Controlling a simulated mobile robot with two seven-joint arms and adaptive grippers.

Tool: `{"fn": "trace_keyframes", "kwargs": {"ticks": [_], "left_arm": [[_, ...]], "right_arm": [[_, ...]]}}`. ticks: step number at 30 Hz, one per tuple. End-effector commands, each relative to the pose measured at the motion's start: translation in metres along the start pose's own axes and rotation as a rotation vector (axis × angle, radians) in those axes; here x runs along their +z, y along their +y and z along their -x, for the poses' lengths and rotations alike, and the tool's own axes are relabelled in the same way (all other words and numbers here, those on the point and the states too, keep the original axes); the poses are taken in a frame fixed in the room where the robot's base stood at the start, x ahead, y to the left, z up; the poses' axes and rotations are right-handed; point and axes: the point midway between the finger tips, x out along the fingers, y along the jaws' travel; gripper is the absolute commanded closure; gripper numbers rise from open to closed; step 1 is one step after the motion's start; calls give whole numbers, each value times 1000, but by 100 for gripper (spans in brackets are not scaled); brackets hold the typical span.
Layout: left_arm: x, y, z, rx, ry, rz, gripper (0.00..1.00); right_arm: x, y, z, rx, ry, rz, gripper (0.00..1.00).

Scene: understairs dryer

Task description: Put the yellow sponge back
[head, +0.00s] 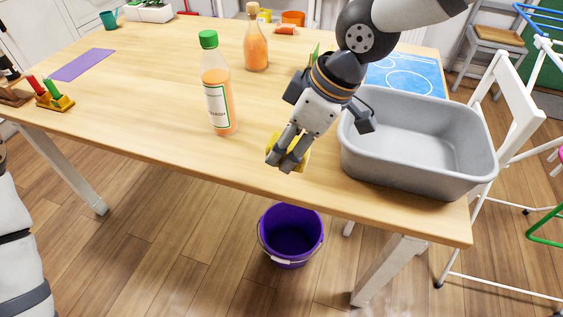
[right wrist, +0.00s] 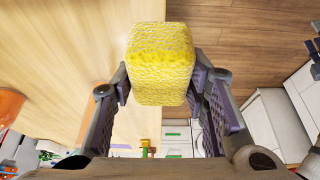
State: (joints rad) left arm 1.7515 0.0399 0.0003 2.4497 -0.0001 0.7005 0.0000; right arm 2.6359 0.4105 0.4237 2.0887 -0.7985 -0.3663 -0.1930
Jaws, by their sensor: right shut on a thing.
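The yellow sponge (right wrist: 160,62) is between the fingers of my right gripper (right wrist: 160,95) in the right wrist view. In the head view my right gripper (head: 285,160) is shut on the sponge (head: 301,152), close to the table's front edge and left of the grey tub. The fingers hide much of the sponge there. I cannot tell whether the sponge touches the table. My left gripper does not show; only a white piece of my own body is at the lower left of the head view.
A grey tub (head: 430,178) stands on the wooden table (head: 160,110) at the right. A bottle with a green cap (head: 218,95) and a corked bottle (head: 255,50) stand left of my right gripper. A purple bucket (head: 290,238) is on the floor below the front edge. A white chair (head: 515,110) is at the right.

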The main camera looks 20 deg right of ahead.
Motion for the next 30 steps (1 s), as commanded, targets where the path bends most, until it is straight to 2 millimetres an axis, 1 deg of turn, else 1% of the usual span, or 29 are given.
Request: {"fn": "trace_keyframes", "kwargs": {"ticks": [1,3,4,6,11,13,16,18,23,28,29,30], "left_arm": [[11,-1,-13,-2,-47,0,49],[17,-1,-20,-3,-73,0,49],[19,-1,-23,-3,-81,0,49],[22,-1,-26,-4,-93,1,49],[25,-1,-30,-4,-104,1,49],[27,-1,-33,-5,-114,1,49],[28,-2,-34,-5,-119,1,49],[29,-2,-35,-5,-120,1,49],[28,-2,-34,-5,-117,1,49],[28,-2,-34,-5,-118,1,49],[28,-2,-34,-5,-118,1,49],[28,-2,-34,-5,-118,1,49]], "right_arm": [[4,11,-25,-21,-14,-11,85],[6,22,-44,-21,-15,-10,85],[6,26,-50,-20,-14,-8,85],[6,34,-60,-17,-12,-8,85],[4,44,-70,-12,-7,-4,85],[6,49,-80,-12,-9,-6,85],[14,48,-98,-10,-10,-3,85],[15,48,-102,-8,-5,-1,85],[14,48,-100,-5,-3,-1,85],[16,48,-104,-6,-5,0,85],[15,48,-104,-5,-4,-1,52],[15,48,-104,-5,-4,-1,43]]}}
